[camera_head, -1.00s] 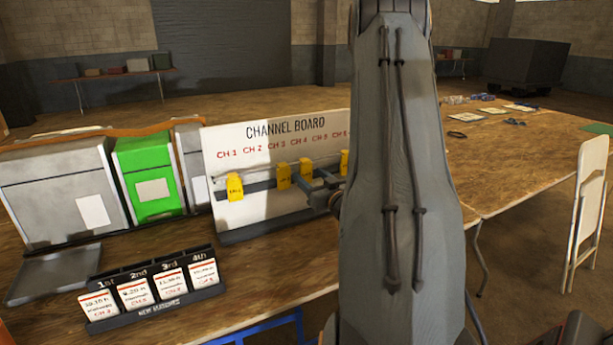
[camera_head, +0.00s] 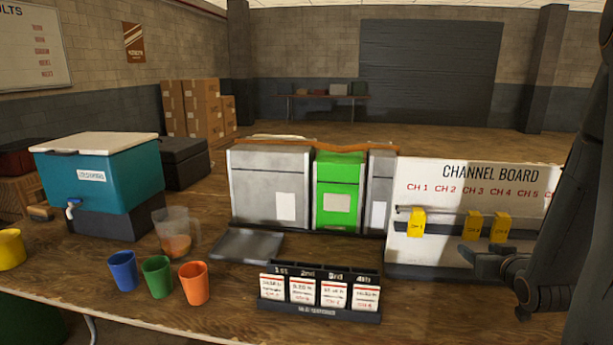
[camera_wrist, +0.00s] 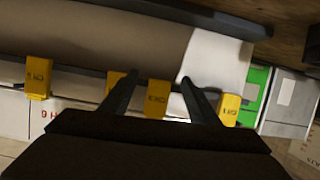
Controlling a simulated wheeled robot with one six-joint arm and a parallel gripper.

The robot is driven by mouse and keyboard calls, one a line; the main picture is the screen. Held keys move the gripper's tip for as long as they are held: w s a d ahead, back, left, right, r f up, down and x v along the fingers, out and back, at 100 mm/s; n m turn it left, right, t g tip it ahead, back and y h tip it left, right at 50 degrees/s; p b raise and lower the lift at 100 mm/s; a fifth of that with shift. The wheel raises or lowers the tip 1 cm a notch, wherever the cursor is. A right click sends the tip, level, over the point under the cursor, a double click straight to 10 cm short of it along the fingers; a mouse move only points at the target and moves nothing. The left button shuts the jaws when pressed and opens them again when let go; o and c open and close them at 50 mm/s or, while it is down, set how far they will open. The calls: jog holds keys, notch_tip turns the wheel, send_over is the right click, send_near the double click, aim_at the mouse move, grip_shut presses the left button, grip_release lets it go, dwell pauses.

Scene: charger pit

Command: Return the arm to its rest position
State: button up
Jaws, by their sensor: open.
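My arm (camera_head: 575,220) enters at the right edge of the head view, bent, in front of the channel board (camera_head: 440,180). My gripper (camera_head: 480,258) is in front of the board, below the yellow tags. In the wrist view my gripper (camera_wrist: 158,80) shows two dark fingers spread apart with nothing held between them. Yellow tags hang on the board's rail: one on the left (camera_head: 417,222), two close together (camera_head: 472,225) farther right. In the wrist view, a yellow tag (camera_wrist: 157,98) shows between the fingers, beyond them; another is partly hidden behind the left finger.
A rack of cards (camera_head: 318,305) stands at the table's front, left of my arm. Grey and green boxes (camera_head: 338,190) stand behind it beside a flat tray (camera_head: 247,245). Cups (camera_head: 157,277), a jug (camera_head: 176,235) and a teal cooler (camera_head: 100,175) are farther left.

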jog(key=s+a+f+n+g+y, duration=0.1)
jog(key=s+a+g, duration=0.45)
jog(key=a, duration=0.55)
jog(key=s+a+f+g+y, duration=0.1)
jog(key=s+a+g, duration=0.4)
jog(key=a, duration=0.7)
jog(key=s+a+r+n+g+y, duration=0.1)
jog(key=s+a+g, duration=0.2)
jog(key=s+a, duration=0.4)
jog(key=s, duration=0.3)
jog(key=shift+s+r, duration=0.15)
jog(key=shift+s, duration=0.2)
